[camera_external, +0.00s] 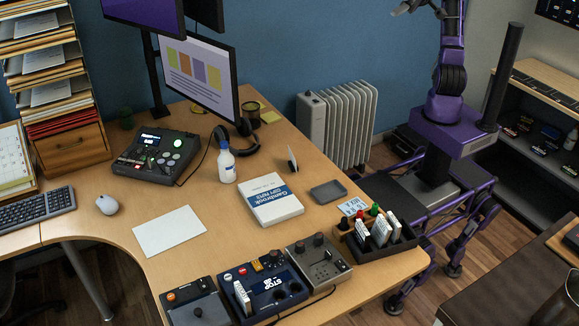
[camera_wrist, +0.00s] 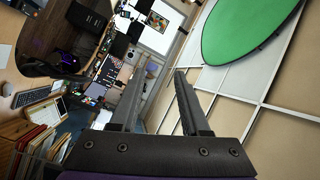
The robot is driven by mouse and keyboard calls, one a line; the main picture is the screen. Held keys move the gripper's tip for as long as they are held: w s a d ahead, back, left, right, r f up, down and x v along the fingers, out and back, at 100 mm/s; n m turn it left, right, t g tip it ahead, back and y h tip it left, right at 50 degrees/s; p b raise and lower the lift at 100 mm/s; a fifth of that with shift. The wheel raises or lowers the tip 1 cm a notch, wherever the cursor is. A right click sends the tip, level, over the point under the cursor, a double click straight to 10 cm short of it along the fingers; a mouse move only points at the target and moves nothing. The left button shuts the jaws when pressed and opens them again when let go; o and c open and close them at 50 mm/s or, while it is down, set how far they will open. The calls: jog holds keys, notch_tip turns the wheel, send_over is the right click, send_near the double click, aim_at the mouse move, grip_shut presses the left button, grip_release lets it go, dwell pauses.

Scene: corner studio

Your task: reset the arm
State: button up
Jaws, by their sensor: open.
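My arm (camera_external: 451,50) rises from its purple base at the upper right of the external view, behind the desk's right end. Its upper part is cut off by the top edge, and the small dark piece there is too cropped to read clearly. In the wrist view my gripper (camera_wrist: 160,76) has its two dark fingers apart, with nothing between them. It points across the room in a tilted view, away from any object close by.
A radiator (camera_external: 340,122) stands left of my base, and a shelf (camera_external: 535,130) right. A green oval panel (camera_wrist: 240,30) shows in the wrist view.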

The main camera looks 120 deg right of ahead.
jog(key=s+a+f+n+g+y, duration=0.1)
jog(key=s+a+f+n+g, duration=0.2)
jog(key=s+f, duration=0.35)
jog(key=s+a+f+n+g, duration=0.1)
jog(key=s+a+f+g, duration=0.1)
jog(key=s+a+f, duration=0.4)
jog(key=s+d+f+n+g+h+p, duration=0.1)
jog(key=s+d+f+g+h, duration=0.1)
jog(key=d+f+h, duration=0.2)
jog(key=s+d+f+n+g+h, duration=0.2)
jog(key=d+f+h, duration=0.3)
jog(key=d+f, duration=0.5)
jog(key=s+d+g, duration=0.1)
jog(key=d, duration=0.6)
jog(key=shift+s+d+f+n+g+p, duration=0.2)
jog(key=shift+f+n+g+p, duration=0.1)
jog(key=shift+p, duration=0.1)
notch_tip(320, 180, down, 4)
jog(key=b, duration=0.4)
